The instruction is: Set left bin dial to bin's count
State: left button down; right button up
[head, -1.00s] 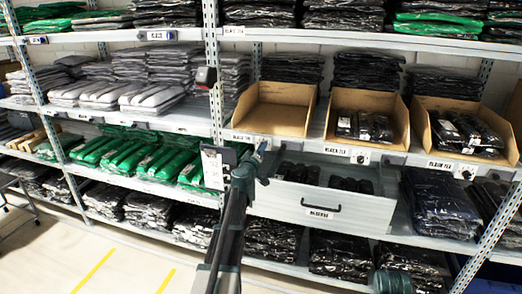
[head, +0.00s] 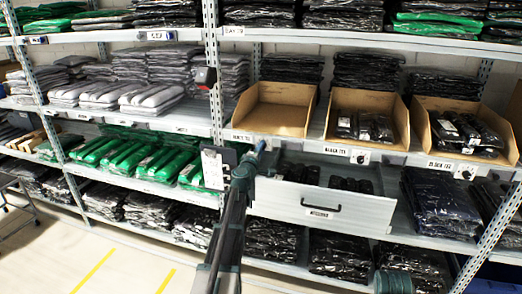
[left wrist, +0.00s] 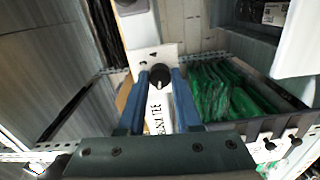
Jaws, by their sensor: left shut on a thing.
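The left bin (head: 276,108) is an open cardboard bin on the middle shelf, and it looks empty. Its dial is hidden behind my left gripper (head: 261,146) in the head view. In the left wrist view the dial's black knob (left wrist: 158,75) sits on a white plate (left wrist: 172,50) with small marks, too small to read surely. The blue fingers of my left gripper (left wrist: 159,82) are shut on the knob, one on each side.
The middle bin (head: 398,115) and right bin (head: 507,130) hold dark packed garments and have their own dials (head: 363,158) (head: 465,172). Below, a grey drawer (head: 323,208) stands pulled out close to my left arm. Green packs (head: 150,162) lie left.

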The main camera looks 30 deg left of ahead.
pick_arm(q)
jog(key=shift+n, duration=0.4)
jog(key=c, duration=0.6)
grip_release()
jog(key=v, duration=1.4)
jog(key=shift+a+f, duration=0.1)
